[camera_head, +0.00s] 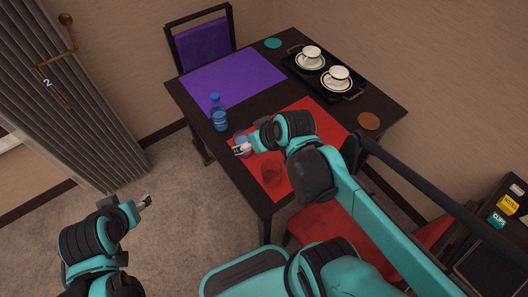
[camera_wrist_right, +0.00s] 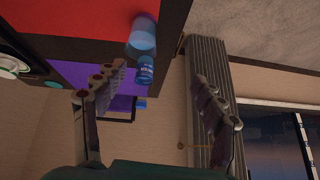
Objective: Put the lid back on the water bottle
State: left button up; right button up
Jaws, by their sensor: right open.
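A blue water bottle (camera_head: 219,115) stands upright on the table at the edge of the purple mat. Its top looks blue, but I cannot tell whether that is a lid; no separate lid can be made out. It also shows in the right wrist view as a small blue shape (camera_wrist_right: 146,71). My right gripper (camera_head: 242,150) is open and empty over the table's near left edge, to the right of the bottle and apart from it. Its two fingers spread wide in the right wrist view (camera_wrist_right: 160,75). My left gripper (camera_head: 146,200) is off the table at lower left; its opening is unclear.
A bluish glass (camera_wrist_right: 141,36) stands near the bottle, by my right gripper. A red glass (camera_head: 271,173) stands on the red mat (camera_head: 312,117). A black tray (camera_head: 319,82) with two white cups is at the back right. The purple mat (camera_head: 235,78) is mostly clear.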

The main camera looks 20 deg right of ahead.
jog(key=shift+m+t+h, duration=0.3)
jog(key=shift+m+h, duration=0.4)
jog(key=shift+h, duration=0.2)
jog(key=shift+s+d+r, duration=0.1)
jog(key=shift+s+d, duration=0.15)
jog(key=shift+s, duration=0.55)
jog(key=shift+s+d+r, duration=0.1)
jog(key=shift+s+d, duration=0.1)
jog(key=shift+s, duration=0.65)
jog(key=shift+s+d, duration=0.25)
jog(key=shift+s, duration=0.55)
